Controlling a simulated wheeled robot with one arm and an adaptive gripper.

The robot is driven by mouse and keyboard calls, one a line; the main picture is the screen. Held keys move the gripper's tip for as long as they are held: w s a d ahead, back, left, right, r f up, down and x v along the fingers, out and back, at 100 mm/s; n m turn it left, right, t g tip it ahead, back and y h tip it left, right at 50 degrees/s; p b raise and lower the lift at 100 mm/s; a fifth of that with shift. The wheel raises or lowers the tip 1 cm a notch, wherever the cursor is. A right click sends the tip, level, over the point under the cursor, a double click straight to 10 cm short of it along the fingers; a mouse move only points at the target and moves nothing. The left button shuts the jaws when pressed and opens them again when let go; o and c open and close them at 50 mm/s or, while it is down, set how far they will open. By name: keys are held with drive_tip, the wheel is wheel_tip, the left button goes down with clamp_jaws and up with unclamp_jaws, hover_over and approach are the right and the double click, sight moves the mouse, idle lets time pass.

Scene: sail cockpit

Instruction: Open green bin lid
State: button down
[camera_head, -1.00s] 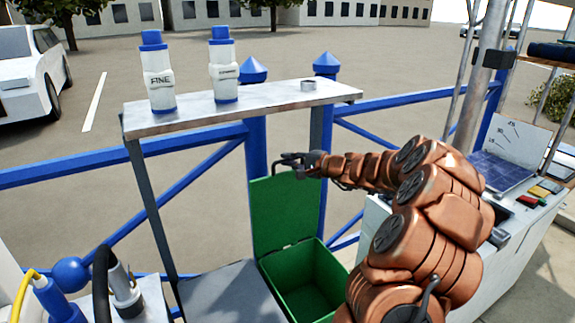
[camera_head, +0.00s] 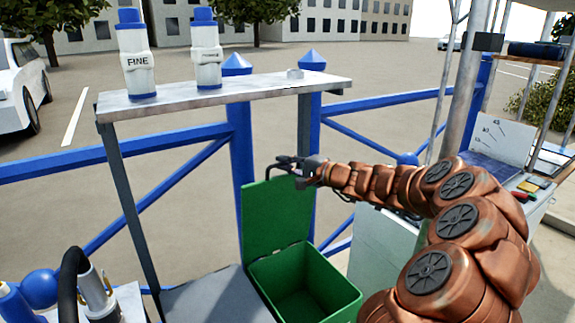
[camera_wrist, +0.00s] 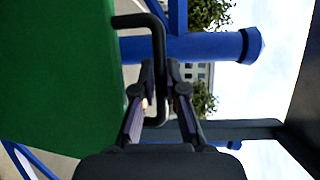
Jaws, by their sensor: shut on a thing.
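The green bin (camera_head: 305,283) stands low beside the grey table, its inside visible and empty. Its green lid (camera_head: 277,217) stands upright at the back of the bin. A black bar handle (camera_wrist: 158,50) sticks out from the lid's edge. My gripper (camera_head: 297,166) is at the top edge of the lid. In the wrist view the fingers of my gripper (camera_wrist: 163,88) are closed around the handle, with the green lid (camera_wrist: 55,75) filling the left side.
A shelf (camera_head: 225,97) with two white-and-blue bottles (camera_head: 136,55) stands behind the bin. Blue railing (camera_head: 115,152) runs behind the lid. A grey tabletop (camera_head: 215,297) lies left of the bin. A white cabinet (camera_head: 385,245) stands to the right.

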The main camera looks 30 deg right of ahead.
drive_tip(key=c, duration=1.2)
unclamp_jaws()
drive_tip(key=shift+s+d, duration=0.1)
drive_tip(key=v, duration=1.1)
drive_tip(key=shift+s+d, duration=0.2)
drive_tip(key=shift+s, duration=0.15)
drive_tip(key=shift+a, duration=0.15)
